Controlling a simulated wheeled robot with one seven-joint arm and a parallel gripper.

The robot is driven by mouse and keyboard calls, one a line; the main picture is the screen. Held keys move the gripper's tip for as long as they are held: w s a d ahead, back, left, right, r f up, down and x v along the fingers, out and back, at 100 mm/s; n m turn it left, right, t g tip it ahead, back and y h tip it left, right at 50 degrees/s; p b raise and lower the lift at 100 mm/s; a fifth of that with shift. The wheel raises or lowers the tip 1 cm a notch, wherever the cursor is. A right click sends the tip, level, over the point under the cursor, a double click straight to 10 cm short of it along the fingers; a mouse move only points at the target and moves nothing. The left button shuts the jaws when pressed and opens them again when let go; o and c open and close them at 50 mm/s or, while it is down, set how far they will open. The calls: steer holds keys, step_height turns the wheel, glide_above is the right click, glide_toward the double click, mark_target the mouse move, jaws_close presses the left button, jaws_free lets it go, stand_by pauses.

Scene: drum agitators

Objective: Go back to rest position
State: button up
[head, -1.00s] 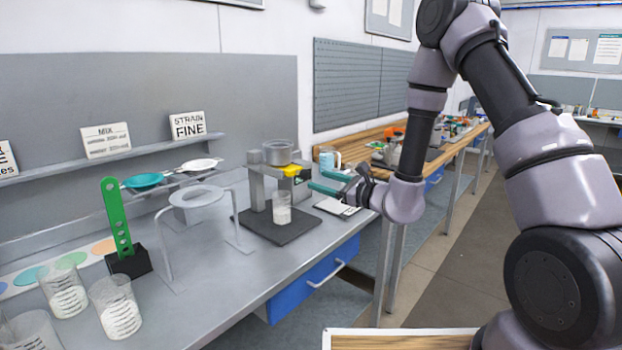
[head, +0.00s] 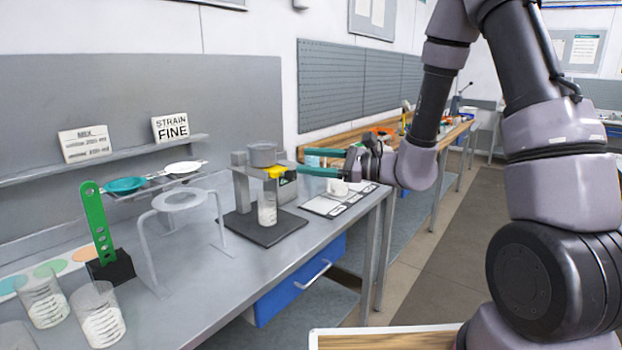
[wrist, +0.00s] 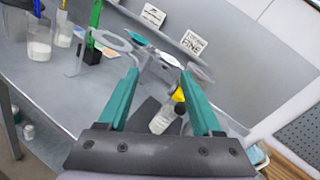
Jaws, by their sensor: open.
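My gripper (head: 322,162) is open, with its two green fingers pointing left, just right of the grey agitator stand (head: 243,190) with a yellow part (head: 277,171). In the wrist view the open fingers (wrist: 158,92) hold nothing and the stand's yellow part (wrist: 178,95) shows between and beyond them. A beaker with white contents (head: 267,208) stands on the stand's dark base (head: 262,230).
A ring stand (head: 183,200), a green perforated holder (head: 97,222) and beakers (head: 98,315) occupy the bench's left. A teal strainer (head: 125,185) and a white one (head: 183,168) rest on a rack. A white sheet (head: 335,203) lies below my gripper. The bench front is clear.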

steer(key=s+d+r+n+g+h, duration=0.3)
steer(key=s+n, duration=0.2)
steer(key=s, duration=0.2)
steer(key=s+d+r+n+g+h, duration=0.3)
steer(key=s+r+n, duration=0.1)
steer(key=s, duration=0.2)
steer(key=s+d+r+n+t+h, duration=0.1)
steer(key=s+d+r+t+h, duration=0.1)
steer(key=d, duration=0.7)
steer(key=s+d+r+n+t+h, duration=0.1)
steer(key=d+r+n+t+h, duration=0.1)
steer(key=d+r+t+h, duration=0.3)
steer(key=d+h, duration=0.2)
steer(key=d, duration=0.1)
steer(key=shift+s+d+t, duration=0.3)
steer(key=shift+s+d, duration=0.05)
steer(key=shift+d, duration=0.05)
